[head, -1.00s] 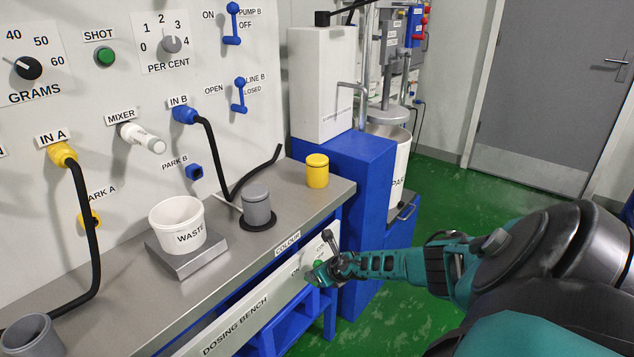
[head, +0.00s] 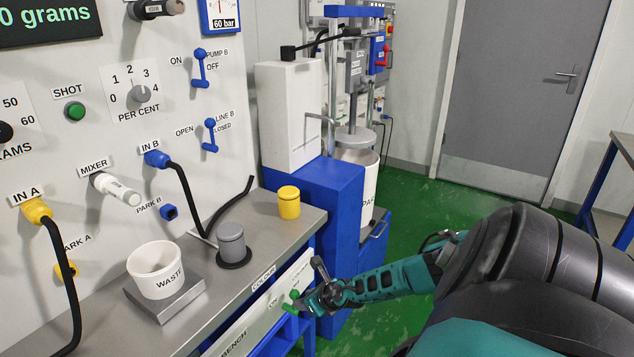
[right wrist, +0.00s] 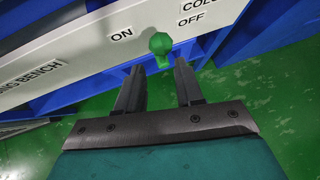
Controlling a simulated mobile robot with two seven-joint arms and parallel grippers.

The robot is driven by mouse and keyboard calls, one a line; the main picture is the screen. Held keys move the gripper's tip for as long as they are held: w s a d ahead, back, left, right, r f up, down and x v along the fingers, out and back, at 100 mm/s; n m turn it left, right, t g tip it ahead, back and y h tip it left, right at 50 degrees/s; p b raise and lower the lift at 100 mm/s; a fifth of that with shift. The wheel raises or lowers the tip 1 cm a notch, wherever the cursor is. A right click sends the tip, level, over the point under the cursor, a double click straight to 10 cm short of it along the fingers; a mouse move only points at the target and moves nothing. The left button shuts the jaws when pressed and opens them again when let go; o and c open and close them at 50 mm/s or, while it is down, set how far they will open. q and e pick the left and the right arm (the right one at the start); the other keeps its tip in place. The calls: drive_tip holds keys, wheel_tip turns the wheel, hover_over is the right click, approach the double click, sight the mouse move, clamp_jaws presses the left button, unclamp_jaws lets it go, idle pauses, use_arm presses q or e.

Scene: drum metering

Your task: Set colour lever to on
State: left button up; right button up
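The colour lever is a small green knob on a short stem (right wrist: 160,44) on the white front panel of the dosing bench. In the right wrist view it stands between the ON label on the left and the OFF label on the right. My right gripper (right wrist: 159,66) is open, with one finger on each side of the lever's lower part; I cannot tell whether either touches it. In the head view the lever (head: 294,294) shows green beside my right gripper (head: 307,285), which partly covers the panel. My left gripper is not in view.
Above the panel, the bench top holds a white waste tub (head: 157,270) on a scale, a grey cup (head: 231,241) and a yellow cup (head: 289,202). A blue cabinet (head: 325,200) stands behind my right gripper. Green floor is open toward the grey door (head: 512,90).

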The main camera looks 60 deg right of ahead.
drive_tip(key=shift+v, duration=2.3)
drive_tip(key=shift+s+d+f, duration=0.1)
drive_tip(key=shift+s+f, duration=0.05)
